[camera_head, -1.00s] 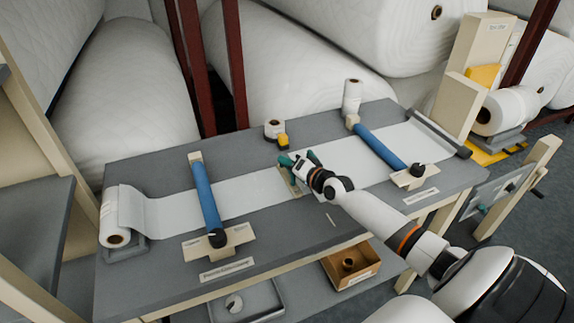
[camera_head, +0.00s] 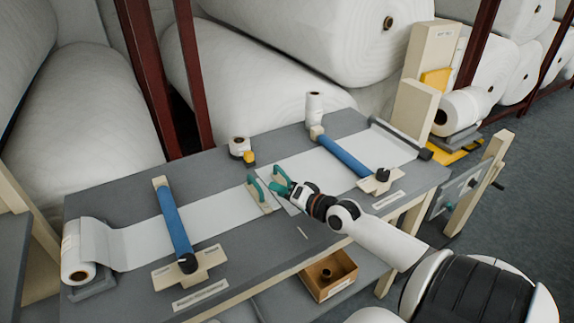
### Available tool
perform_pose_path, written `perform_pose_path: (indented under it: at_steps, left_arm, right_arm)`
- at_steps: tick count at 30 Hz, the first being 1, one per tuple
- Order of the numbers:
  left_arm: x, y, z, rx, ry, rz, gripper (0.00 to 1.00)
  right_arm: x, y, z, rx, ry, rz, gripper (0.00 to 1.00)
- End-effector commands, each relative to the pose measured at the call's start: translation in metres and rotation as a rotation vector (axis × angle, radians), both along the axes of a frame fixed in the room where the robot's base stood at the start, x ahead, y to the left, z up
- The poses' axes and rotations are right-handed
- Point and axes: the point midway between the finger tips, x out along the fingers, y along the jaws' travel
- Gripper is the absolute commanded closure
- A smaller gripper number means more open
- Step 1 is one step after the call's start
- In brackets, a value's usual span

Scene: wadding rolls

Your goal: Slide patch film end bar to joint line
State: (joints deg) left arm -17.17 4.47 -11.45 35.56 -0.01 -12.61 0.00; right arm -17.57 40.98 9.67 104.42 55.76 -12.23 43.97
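Two white films lie on the grey bench, a left film (camera_head: 205,218) and a right film (camera_head: 323,166), with their inner ends close together near the middle. A beige end bar (camera_head: 264,203) with a green handle crosses the left film's end. A second green handle (camera_head: 281,176) stands at the right film's end; its bar is mostly hidden. I cannot tell which film is the patch film. My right gripper (camera_head: 286,189) is at this second handle, to the right of the beige bar. Its fingers are too small and overlapped to tell open from shut. My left gripper is not in view.
Blue rollers (camera_head: 174,220) and (camera_head: 345,156) cross the films. A film roll (camera_head: 78,262) stands at the bench's left end. A small roll (camera_head: 238,147) and a taller one (camera_head: 314,108) stand at the back. A brown box (camera_head: 328,275) sits below the front edge.

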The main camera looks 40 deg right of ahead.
Motion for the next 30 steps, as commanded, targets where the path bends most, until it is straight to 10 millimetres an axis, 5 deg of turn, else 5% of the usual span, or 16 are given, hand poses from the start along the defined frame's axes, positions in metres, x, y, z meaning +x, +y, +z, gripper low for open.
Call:
perform_pose_path:
  at_steps: [7,30]
  left_arm:
    - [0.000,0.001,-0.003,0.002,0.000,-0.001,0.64]
    - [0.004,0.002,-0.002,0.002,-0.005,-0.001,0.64]
  right_arm:
    - [-0.017,-0.002,0.004,0.000,0.000,0.000,0.66]
    - [-0.018,-0.002,0.004,0.001,0.000,-0.001,0.66]
